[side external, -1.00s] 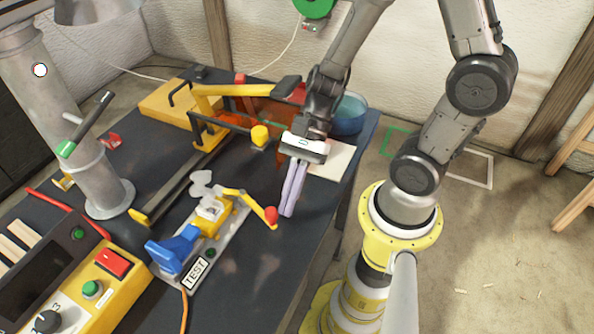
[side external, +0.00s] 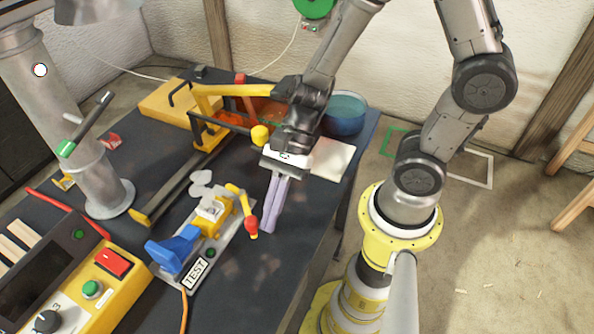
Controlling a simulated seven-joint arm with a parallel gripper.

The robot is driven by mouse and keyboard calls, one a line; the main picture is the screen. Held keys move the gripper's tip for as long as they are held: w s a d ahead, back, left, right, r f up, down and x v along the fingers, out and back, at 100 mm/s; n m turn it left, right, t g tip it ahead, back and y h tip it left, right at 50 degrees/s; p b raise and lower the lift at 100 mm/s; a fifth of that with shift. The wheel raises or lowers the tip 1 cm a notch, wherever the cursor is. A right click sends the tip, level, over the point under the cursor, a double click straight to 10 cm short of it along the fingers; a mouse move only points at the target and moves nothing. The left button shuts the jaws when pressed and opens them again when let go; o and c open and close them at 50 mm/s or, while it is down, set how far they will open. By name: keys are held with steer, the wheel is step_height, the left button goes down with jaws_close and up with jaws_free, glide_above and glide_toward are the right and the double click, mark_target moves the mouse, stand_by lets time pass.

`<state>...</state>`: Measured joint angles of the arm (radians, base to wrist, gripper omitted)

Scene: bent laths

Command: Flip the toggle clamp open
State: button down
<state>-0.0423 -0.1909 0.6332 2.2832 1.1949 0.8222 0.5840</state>
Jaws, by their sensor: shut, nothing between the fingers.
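The toggle clamp (side external: 210,208) stands on a grey plate with a TEST label (side external: 196,272), near the front middle of the dark table. It has a blue block (side external: 175,248) at its lower left and a yellow lever (side external: 239,197) ending in a red knob (side external: 251,226) on its right. My gripper (side external: 268,230) is shut and empty, with its pale purple fingers pointing down just right of the red knob. Whether the fingers touch the knob cannot be told from this angle.
A control box with red and green buttons (side external: 92,289) fills the lower left. A grey post (side external: 85,130) stands on the left. A yellow-framed fixture (side external: 225,100) and a blue bowl (side external: 347,113) are behind.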

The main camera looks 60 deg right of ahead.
steer(key=shift+d, duration=0.1)
steer(key=s+d+r, duration=0.6)
steer(key=s+r, duration=0.1)
steer(key=s, duration=0.2)
steer(key=shift+r, duration=0.3)
steer(key=shift+w, duration=0.1)
stand_by(0.4)
steer(key=w+d+r+n+t+h, duration=0.2)
steer(key=d+r+n+h, duration=0.1)
steer(key=n, duration=0.6)
steer(key=w+d+r+n+t+h, duration=0.2)
steer(key=d+r+n+t+h, duration=0.1)
steer(key=n, duration=0.6)
steer(key=d+r+h, duration=0.1)
steer(key=d+h, duration=0.1)
steer(key=d, duration=0.1)
steer(key=shift+d+r+t+h, duration=0.25)
steer(key=shift+d+t+h, duration=0.05)
steer(key=shift+d, duration=0.1)
